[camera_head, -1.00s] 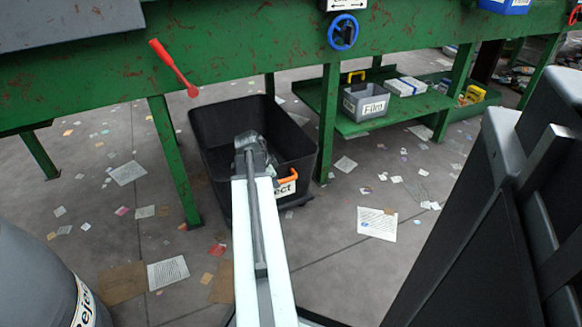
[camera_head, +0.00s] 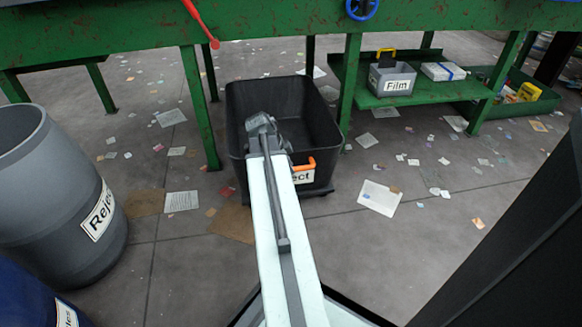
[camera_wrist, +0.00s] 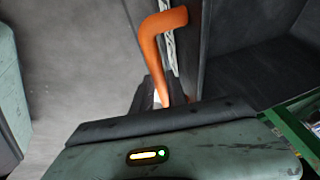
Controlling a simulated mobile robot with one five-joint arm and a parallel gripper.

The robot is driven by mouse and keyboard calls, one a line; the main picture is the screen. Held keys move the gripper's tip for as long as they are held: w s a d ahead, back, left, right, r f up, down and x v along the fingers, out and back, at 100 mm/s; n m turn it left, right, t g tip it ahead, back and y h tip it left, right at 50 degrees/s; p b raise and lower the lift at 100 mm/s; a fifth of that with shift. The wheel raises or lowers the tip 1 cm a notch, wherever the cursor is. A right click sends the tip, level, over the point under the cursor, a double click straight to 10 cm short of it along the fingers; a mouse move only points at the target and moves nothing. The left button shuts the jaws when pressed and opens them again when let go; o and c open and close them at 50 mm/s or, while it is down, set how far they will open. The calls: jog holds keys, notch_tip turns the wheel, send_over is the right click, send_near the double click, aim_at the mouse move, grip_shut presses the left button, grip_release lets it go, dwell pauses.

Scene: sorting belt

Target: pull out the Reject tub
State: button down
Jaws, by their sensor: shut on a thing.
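The Reject tub (camera_head: 325,115) is a dark, open-topped box on the floor, its front end clear of the green belt frame. Its front label is partly covered by my arm, so only "ect" shows. An orange handle (camera_head: 307,166) is on that front end. In the wrist view, the orange handle (camera_wrist: 163,25) runs down to my gripper (camera_wrist: 162,95), which is shut on it. The fingertips are mostly hidden by the gripper body. My arm hides part of the tub's front and inside.
A grey barrel (camera_head: 50,190) labelled "Rejec…" stands at left, with a blue barrel (camera_head: 30,300) below it. Green legs (camera_head: 200,110) flank the tub. A shelf (camera_head: 350,95) at right holds a grey Film box (camera_head: 392,78). Paper scraps litter the otherwise open floor.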

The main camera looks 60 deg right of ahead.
jog(key=shift+a, duration=0.1)
jog(key=c, duration=1.3)
grip_release()
jog(key=p+v, duration=0.7)
jog(key=shift+a+r, duration=0.15)
jog(key=shift+r, duration=0.2)
